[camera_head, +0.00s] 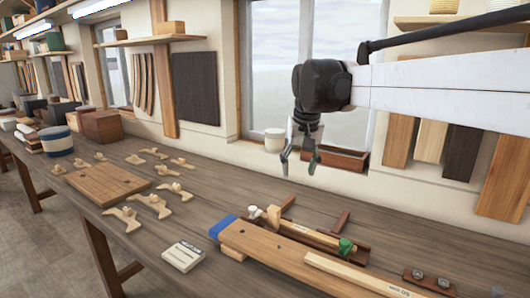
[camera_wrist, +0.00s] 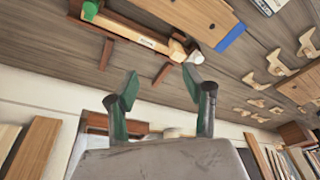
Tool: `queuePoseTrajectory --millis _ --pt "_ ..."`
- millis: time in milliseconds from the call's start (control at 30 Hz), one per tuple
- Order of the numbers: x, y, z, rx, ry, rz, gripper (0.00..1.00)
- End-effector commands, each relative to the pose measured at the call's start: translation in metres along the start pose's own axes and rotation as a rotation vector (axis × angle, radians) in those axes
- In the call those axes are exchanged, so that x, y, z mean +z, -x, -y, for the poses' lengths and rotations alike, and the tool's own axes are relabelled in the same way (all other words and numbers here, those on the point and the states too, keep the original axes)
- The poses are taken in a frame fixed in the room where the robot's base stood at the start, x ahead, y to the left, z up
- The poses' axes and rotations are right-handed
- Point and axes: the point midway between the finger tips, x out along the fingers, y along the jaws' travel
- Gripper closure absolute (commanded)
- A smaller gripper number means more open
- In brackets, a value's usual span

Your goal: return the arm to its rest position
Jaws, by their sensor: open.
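My gripper (camera_head: 298,158) hangs from the white arm in the head view, in the air above the back of the workbench (camera_head: 215,213) and in front of the window. Its two fingers are apart with nothing between them. In the wrist view my gripper (camera_wrist: 163,92) shows its two green-and-grey fingers spread and empty. The bench with its wooden parts lies beyond the fingertips there. No contact with anything shows.
A plank with a blue end (camera_head: 290,262) lies at the bench front, beside a holder with a green-knobbed piece (camera_head: 345,246). Several wooden clamps (camera_head: 150,203) and a drilled board (camera_head: 103,183) lie left. A brown planter box (camera_head: 342,158) and a white pot (camera_head: 274,139) stand by the window.

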Motion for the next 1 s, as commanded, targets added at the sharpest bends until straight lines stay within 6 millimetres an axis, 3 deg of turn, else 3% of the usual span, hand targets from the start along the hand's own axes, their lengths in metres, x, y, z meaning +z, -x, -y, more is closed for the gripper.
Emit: queuePoseTrajectory --millis 200,467,767,1000 --pt "0.062 0.017 -0.024 0.005 -0.017 -0.066 0.55" --pt "0.14 0.022 -0.046 0.014 -0.035 -0.144 0.55" --pt "0.232 0.006 -0.066 0.03 -0.055 -0.235 0.55" --pt "0.303 -0.021 -0.076 0.046 -0.07 -0.306 0.55"
